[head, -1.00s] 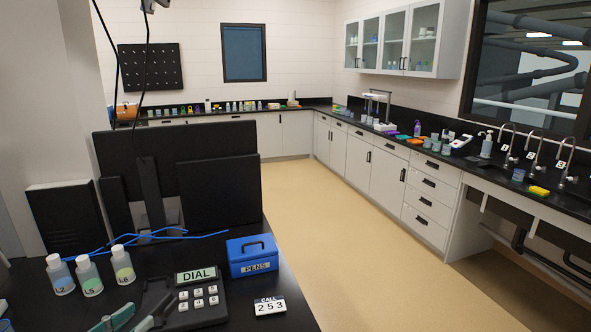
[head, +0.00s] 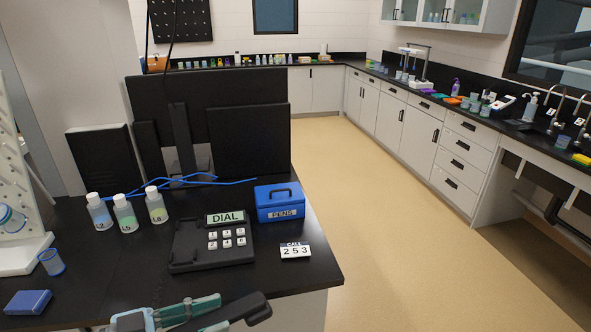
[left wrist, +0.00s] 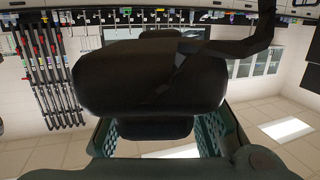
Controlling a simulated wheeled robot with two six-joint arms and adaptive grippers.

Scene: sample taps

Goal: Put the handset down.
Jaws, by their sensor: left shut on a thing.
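My left gripper (head: 212,312) has teal fingers and is shut on the black handset (head: 240,313) at the bottom of the head view. The handset is held in front of the phone base, apart from it. In the left wrist view the handset (left wrist: 150,80) fills the middle, between the teal fingers of the gripper (left wrist: 160,135). The phone base (head: 188,250) lies on the black bench, with a DIAL screen (head: 225,217) and a keypad. Its cradle on the left is empty. My right gripper is not in view.
A card reading CALL 253 (head: 295,252) and a blue PENS box (head: 280,203) are right of the phone. Several capped bottles (head: 125,215) stand behind left. A blue box (head: 28,302) and a cup (head: 51,262) are at left. Bare bench (head: 115,275) lies left of the phone.

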